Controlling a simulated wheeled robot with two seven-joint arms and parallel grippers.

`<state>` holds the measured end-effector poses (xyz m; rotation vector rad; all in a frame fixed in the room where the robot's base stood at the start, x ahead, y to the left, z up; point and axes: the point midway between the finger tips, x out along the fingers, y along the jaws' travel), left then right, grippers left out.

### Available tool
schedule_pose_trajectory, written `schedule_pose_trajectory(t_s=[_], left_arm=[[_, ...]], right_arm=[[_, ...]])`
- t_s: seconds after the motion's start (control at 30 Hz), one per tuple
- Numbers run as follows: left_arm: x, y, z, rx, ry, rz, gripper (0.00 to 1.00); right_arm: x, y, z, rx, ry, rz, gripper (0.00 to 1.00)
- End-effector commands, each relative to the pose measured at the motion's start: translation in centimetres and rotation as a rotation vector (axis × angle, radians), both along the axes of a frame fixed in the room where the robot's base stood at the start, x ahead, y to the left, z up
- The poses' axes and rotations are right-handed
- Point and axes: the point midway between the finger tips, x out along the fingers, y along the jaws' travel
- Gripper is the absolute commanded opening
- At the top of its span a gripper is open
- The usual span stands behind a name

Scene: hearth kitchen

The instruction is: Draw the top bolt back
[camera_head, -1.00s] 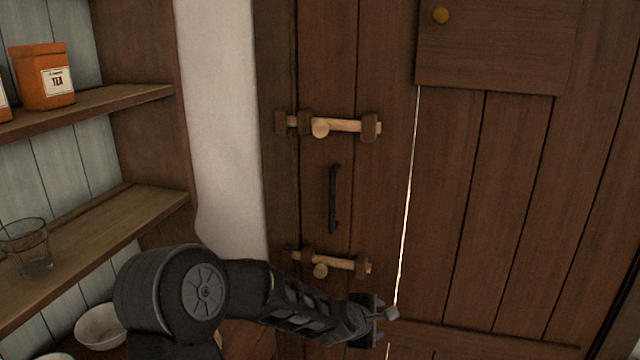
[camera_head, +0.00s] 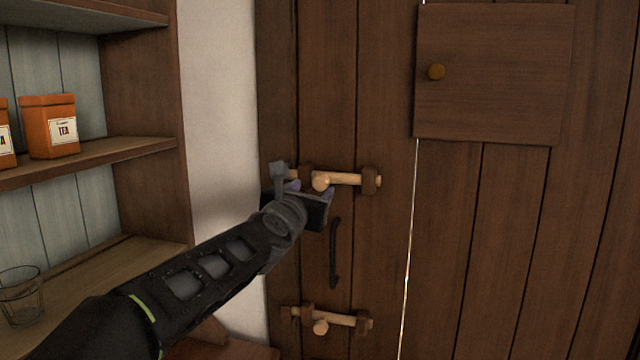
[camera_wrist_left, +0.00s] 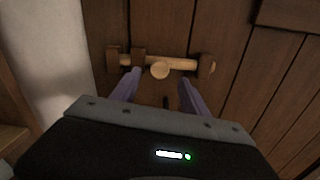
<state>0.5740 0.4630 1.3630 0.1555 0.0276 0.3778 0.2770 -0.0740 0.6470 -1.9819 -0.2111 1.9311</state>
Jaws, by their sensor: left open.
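The top bolt (camera_head: 348,179) is a pale wooden rod lying across dark brackets on the plank door, with a round knob (camera_head: 321,183) near its left part. It also shows in the left wrist view (camera_wrist_left: 180,64), where its knob (camera_wrist_left: 159,70) lies ahead of and between my fingers. My left gripper (camera_head: 309,190) is open at the knob, with one finger on each side of it in the picture. I cannot tell whether a finger touches it. The left end of the bolt is partly hidden behind my gripper in the head view. My right gripper is not in view.
A dark vertical handle (camera_head: 335,253) is on the door below the top bolt. A lower bolt (camera_head: 340,318) is further down. A small hatch (camera_head: 495,75) with a knob is at upper right. Shelves with an orange tea tin (camera_head: 50,126) and a glass (camera_head: 22,296) stand at left.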

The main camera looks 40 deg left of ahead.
Motion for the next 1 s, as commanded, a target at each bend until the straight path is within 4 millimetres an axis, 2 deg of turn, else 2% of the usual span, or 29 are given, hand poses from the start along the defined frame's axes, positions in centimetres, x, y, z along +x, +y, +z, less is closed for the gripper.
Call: schedule_pose_trajectory(t_s=[0.5, 0.87, 1.0], left_arm=[[6.4, 2.5, 0.1, 0.0, 0.003, -0.001, 0.53], [6.8, 2.7, -0.1, 0.001, 0.001, 0.0, 0.53], [6.8, 2.7, -0.1, 0.001, 0.001, 0.0, 0.42]], right_arm=[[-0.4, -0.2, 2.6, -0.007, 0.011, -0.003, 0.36], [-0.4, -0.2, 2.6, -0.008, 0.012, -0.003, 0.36], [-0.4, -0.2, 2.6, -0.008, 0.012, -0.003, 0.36]])
